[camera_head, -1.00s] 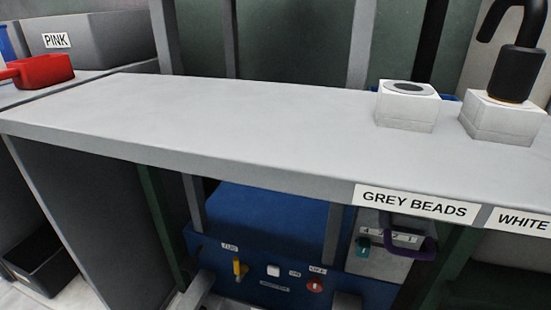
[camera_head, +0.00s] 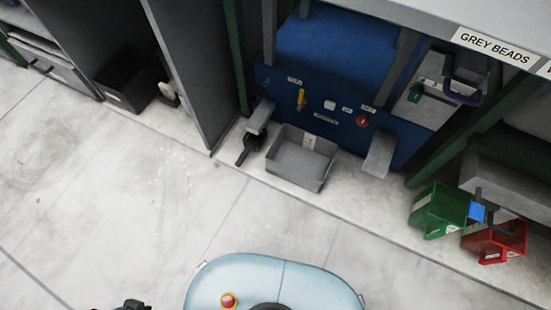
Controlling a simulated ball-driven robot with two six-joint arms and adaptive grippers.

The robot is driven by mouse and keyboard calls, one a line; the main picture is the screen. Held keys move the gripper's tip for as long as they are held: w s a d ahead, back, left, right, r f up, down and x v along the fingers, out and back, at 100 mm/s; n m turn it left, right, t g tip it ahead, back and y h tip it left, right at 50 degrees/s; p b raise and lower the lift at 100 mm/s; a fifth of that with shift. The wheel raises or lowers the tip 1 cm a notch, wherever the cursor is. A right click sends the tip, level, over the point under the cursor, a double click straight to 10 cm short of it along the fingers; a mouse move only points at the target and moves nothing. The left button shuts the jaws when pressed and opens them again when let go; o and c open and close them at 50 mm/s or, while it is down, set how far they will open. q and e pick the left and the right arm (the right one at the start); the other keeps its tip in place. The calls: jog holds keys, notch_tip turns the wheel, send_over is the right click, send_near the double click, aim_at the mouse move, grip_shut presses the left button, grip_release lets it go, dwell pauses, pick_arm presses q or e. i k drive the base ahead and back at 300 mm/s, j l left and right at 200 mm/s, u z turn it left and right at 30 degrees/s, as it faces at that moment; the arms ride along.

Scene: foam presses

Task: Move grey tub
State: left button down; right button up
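A grey open-topped tub (camera_head: 298,180) sits on the pale floor in front of the blue machine, between its two grey feet. It looks empty, with a small pale label at its back wall. A dark piece at the bottom edge, left of my light blue base, appears to be the top of my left gripper (camera_head: 131,305). It is cut off by the frame, far from the tub, and its fingers cannot be made out. My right gripper is out of view.
The blue machine (camera_head: 330,60) has knobs and a yellow lever. A black item (camera_head: 248,150) lies left of the tub. Green (camera_head: 437,208) and red (camera_head: 492,243) bins stand right. A black bin (camera_head: 127,85) is at left. Open floor lies in front of the tub.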

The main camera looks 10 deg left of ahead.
aim_at(304, 160)
jog(key=i+j+z, duration=0.2)
jog(key=j+z, duration=0.15)
jog(key=j, duration=0.15)
jog(key=i+j+z, duration=0.1)
jog(key=j+z, duration=0.65)
jog(key=j, duration=0.3)
